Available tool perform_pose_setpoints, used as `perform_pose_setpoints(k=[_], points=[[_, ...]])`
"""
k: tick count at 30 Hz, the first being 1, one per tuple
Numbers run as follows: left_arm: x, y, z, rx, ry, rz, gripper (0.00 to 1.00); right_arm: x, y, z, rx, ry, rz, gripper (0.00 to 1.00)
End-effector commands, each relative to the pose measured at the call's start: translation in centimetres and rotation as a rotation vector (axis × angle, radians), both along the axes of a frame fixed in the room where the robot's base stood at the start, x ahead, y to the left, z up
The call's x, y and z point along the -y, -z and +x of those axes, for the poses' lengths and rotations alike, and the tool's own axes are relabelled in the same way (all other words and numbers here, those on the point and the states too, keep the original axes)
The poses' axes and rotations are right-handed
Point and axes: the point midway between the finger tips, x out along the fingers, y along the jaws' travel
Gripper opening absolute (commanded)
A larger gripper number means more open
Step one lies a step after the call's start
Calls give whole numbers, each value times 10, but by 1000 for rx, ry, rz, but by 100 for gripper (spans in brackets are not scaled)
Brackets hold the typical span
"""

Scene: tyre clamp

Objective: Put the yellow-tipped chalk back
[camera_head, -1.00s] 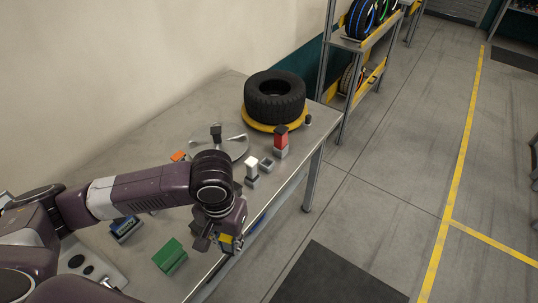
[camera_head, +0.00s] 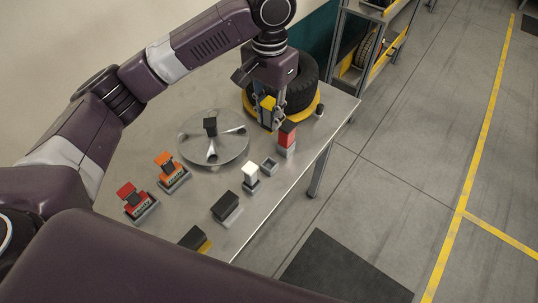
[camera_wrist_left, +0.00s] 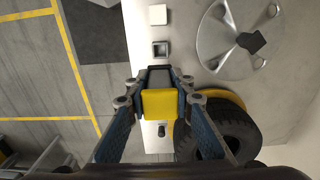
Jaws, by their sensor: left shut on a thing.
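My left gripper (camera_head: 272,116) is shut on the yellow-tipped chalk (camera_head: 267,110) and holds it beside the tyre, above the table. The chalk's yellow end (camera_wrist_left: 159,104) also shows between the fingers in the left wrist view. A small square grey holder (camera_head: 270,163) stands empty, also seen in the left wrist view (camera_wrist_left: 160,48). A white chalk with a dark base (camera_head: 250,174) stands beside it. My right gripper is out of view.
The tyre (camera_head: 302,82) lies on a yellow ring (camera_head: 312,107) close behind the gripper. A round metal plate (camera_head: 200,150) with a dark knob lies left. Orange (camera_head: 166,160) and red (camera_head: 128,190) items and a dark-topped block (camera_head: 226,206) stand on the table (camera_head: 290,182).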

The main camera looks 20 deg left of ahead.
Motion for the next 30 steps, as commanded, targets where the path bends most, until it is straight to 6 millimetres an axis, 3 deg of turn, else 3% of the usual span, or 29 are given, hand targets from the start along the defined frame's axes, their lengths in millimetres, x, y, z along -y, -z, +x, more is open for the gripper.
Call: perform_pose_setpoints(k=[6,12,24,30], points=[[-2,59,-1,-4,-2,4,0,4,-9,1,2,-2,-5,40],[-2,101,-1,0,-2,3,0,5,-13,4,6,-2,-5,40],[-1,148,-1,1,-3,2,0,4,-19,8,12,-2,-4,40],[-1,157,0,4,-1,2,0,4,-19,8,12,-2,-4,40]])
